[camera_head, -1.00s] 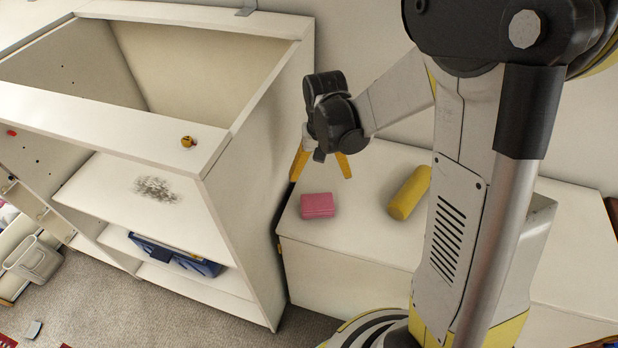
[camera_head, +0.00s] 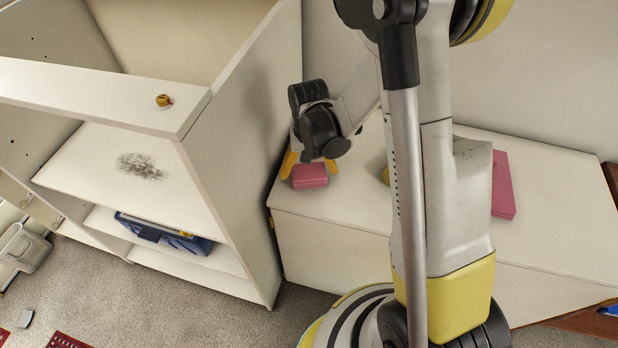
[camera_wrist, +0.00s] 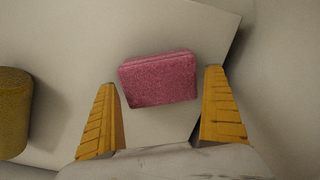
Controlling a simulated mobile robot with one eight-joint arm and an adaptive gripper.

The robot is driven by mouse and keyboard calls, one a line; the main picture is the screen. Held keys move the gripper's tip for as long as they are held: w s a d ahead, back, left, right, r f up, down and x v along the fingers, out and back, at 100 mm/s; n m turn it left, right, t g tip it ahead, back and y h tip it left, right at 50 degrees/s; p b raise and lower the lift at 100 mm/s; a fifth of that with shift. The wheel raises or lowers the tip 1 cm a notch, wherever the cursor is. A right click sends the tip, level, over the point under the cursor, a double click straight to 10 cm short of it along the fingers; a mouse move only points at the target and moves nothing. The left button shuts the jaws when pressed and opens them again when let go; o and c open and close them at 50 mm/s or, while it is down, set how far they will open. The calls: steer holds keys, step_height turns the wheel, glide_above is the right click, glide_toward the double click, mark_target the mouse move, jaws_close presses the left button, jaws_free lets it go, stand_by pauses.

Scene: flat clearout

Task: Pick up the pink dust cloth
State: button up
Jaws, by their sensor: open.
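The pink dust cloth (camera_head: 310,176) is a small folded block on the white cabinet top, near its left end. In the wrist view the cloth (camera_wrist: 158,79) lies ahead of and between the two yellow fingers. My gripper (camera_head: 310,165) is open and empty, pointing down just above and behind the cloth in the head view. In the wrist view the open fingers of my gripper (camera_wrist: 166,112) are apart on either side, and I see no contact with the cloth.
A yellow cylinder (camera_wrist: 14,112) stands or lies left of the cloth in the wrist view. A tall white shelf unit (camera_head: 225,150) rises left of the cabinet (camera_head: 345,245). A larger pink flat item (camera_head: 503,185) lies at the right. A blue case (camera_head: 165,233) sits on a lower shelf.

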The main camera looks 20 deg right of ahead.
steer(key=shift+r, duration=0.1)
steer(key=c, duration=1.2)
steer(key=shift+o, duration=0.2)
step_height(320, 180, up, 5)
steer(key=shift+f+p, duration=0.15)
steer(key=shift+p, duration=1.1)
steer(key=s+d+r+p, duration=0.3)
steer(key=s+d+r, duration=0.3)
steer(key=s+d, duration=0.15)
steer(key=n+b, duration=0.2)
steer(key=n, duration=0.1)
glide_above(309, 169)
steer(key=shift+w+f, duration=0.1)
steer(key=shift+f, duration=0.35)
